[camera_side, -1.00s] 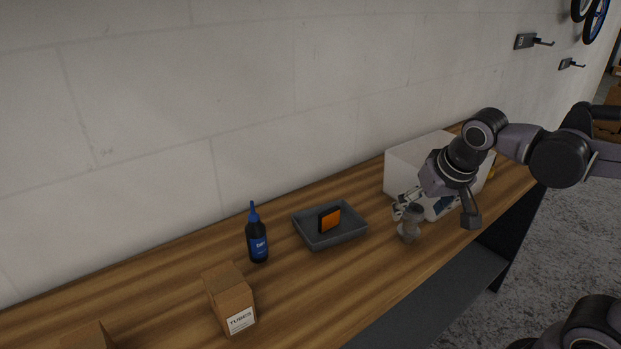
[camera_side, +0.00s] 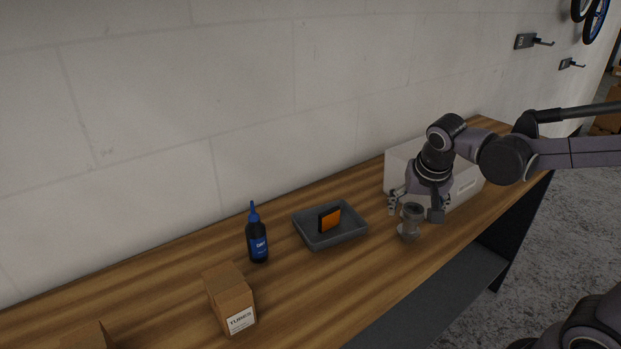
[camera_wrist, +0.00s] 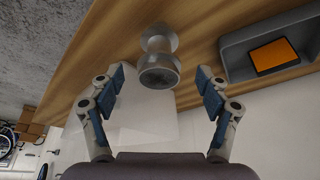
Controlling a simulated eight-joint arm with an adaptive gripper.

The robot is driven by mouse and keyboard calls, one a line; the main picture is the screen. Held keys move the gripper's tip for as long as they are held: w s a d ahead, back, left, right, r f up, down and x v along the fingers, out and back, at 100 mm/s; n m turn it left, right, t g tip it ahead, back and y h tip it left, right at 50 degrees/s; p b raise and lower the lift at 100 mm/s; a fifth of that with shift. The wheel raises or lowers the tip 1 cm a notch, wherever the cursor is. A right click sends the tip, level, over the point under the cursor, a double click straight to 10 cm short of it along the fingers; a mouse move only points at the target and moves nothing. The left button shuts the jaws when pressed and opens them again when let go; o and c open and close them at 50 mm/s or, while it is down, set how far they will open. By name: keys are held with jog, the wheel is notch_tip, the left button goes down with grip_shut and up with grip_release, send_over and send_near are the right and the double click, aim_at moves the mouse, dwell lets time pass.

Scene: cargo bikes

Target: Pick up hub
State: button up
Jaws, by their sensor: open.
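The hub (camera_side: 409,222) is a grey metal spool shape standing upright on the wooden bench, in front of the white box. In the wrist view the hub (camera_wrist: 159,62) is at the top centre, beyond the fingertips and roughly midway between them. My gripper (camera_side: 415,209) is just above and beside the hub, pointing down. Its two blue-padded fingers are spread wide in the wrist view (camera_wrist: 160,85), with nothing held between them. I cannot tell in the side view whether a finger touches the hub.
A grey tray (camera_side: 345,238) holding an orange and black item (camera_side: 329,220) is left of the hub. A dark bottle (camera_side: 257,241) and a tubes carton (camera_side: 229,298) stand further left. The white box (camera_side: 466,184) is close behind my gripper. Bench (camera_side: 370,275) in front is clear.

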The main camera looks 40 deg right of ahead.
aim_at(410, 225)
jog(key=shift+x, duration=2.55)
jog(key=shift+s+a, duration=0.1)
jog(key=shift+s, duration=0.1)
jog(key=shift+c, duration=0.4)
jog(key=c, duration=1.4)
